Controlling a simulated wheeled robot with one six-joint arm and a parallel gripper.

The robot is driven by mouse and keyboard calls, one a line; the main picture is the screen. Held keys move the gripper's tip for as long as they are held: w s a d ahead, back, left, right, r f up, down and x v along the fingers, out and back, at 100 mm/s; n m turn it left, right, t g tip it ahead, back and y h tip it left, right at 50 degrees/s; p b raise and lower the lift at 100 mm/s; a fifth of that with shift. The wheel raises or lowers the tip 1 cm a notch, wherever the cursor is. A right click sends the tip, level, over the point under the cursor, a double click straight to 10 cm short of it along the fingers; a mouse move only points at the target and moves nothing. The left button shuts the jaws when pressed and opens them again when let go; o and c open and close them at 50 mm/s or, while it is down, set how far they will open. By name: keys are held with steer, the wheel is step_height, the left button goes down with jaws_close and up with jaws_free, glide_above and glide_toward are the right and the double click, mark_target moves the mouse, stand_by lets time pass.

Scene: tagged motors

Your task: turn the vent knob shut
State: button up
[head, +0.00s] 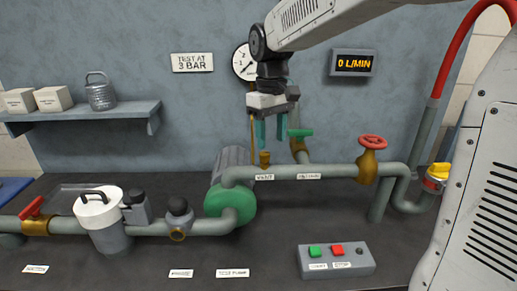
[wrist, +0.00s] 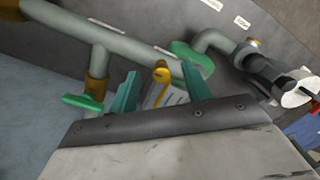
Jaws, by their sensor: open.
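The vent knob (head: 264,158) is a small brass knob standing on top of the grey pipe, just above the VENT label (head: 264,177). In the wrist view the knob (wrist: 161,75) appears between my two teal fingers. My gripper (head: 267,131) is open and empty, pointing down, with its fingertips a little above the knob in the head view. I see no contact with the knob. How far the knob is turned cannot be told.
A green valve handle (head: 300,133) is close to the right of my fingers. The horizontal pipe (head: 325,171) runs below, with a red handwheel (head: 373,142) farther right. The pump (head: 229,199) is to the left. A gauge (head: 244,62) hangs on the wall behind.

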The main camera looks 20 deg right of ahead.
mark_target(265, 152)
steer(key=w, duration=0.1)
steer(key=w+r, duration=0.1)
steer(key=shift+w+a+r+n, duration=0.3)
steer(key=shift+w+r+n, duration=0.05)
steer(key=shift+w+n, duration=0.05)
steer(key=shift+a+r+n+t, duration=0.1)
steer(key=shift+r+n+t, duration=0.2)
step_height(265, 152, down, 8)
steer(key=shift+r, duration=0.1)
steer(key=shift+c, duration=0.3)
steer(key=c, duration=0.9)
